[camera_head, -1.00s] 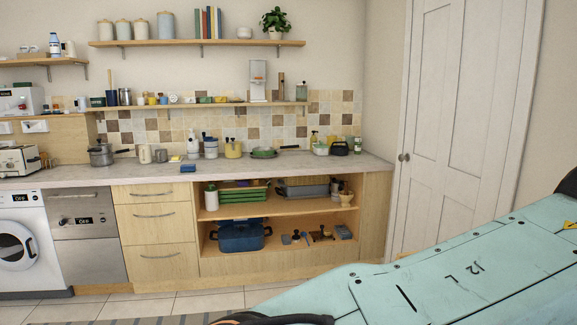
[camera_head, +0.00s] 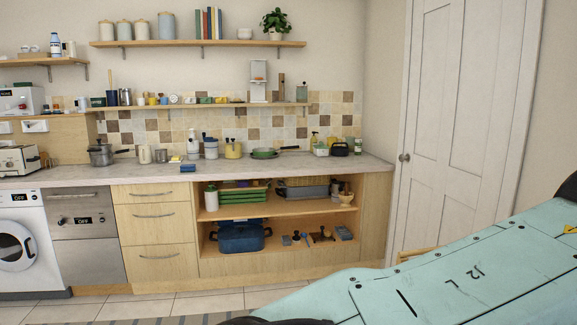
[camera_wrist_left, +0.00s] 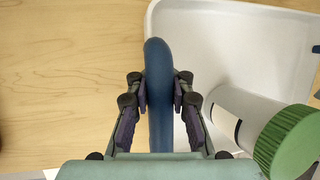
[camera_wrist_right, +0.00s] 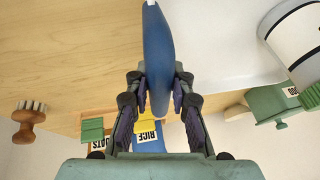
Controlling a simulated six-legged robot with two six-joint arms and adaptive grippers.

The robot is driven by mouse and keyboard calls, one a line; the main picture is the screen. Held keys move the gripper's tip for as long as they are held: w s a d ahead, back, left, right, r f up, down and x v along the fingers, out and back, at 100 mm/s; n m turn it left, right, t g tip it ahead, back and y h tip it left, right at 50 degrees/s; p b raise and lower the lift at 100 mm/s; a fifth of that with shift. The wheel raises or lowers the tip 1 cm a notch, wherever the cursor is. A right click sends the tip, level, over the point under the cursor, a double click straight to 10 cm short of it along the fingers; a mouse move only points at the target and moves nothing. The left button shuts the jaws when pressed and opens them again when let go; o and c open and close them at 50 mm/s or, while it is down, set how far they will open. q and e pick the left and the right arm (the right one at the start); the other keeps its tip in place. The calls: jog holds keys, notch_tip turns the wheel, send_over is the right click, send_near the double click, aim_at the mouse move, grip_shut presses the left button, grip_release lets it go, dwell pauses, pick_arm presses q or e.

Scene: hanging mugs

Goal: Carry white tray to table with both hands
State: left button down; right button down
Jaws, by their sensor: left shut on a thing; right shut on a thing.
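The white tray (camera_wrist_left: 215,45) fills the upper right of the left wrist view, with a blue handle (camera_wrist_left: 158,65) in front of it. My left gripper (camera_wrist_left: 160,95) is shut around this handle. In the right wrist view the white tray (camera_wrist_right: 215,35) shows at the top, beside a second blue handle (camera_wrist_right: 157,50). My right gripper (camera_wrist_right: 158,95) is shut on that handle. A white container with a green lid (camera_wrist_left: 285,140) lies or stands over the tray's right part. Most of the tray is outside the views, and the head view shows neither gripper.
A light wooden surface (camera_wrist_left: 60,80) lies beside the tray. A brush (camera_wrist_right: 29,120) and boxes labelled OATS and RICE (camera_wrist_right: 145,135) show in the right wrist view. Ahead are a kitchen counter (camera_head: 120,173), open shelves with cookware, and a closed white door (camera_head: 460,120) at right.

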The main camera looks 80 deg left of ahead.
pick_arm(q)
jog(key=shift+w+a, duration=0.15)
jog(key=shift+a, duration=0.05)
pick_arm(e)
jog(key=shift+d, duration=0.15)
pick_arm(q)
jog(key=c, duration=1.1)
grip_release()
jog(key=shift+d, duration=0.15)
pick_arm(e)
jog(key=c, duration=1.1)
grip_release()
pick_arm(q)
jog(key=o, duration=1.1)
pick_arm(e)
jog(key=shift+o, duration=0.4)
jog(key=o, duration=1)
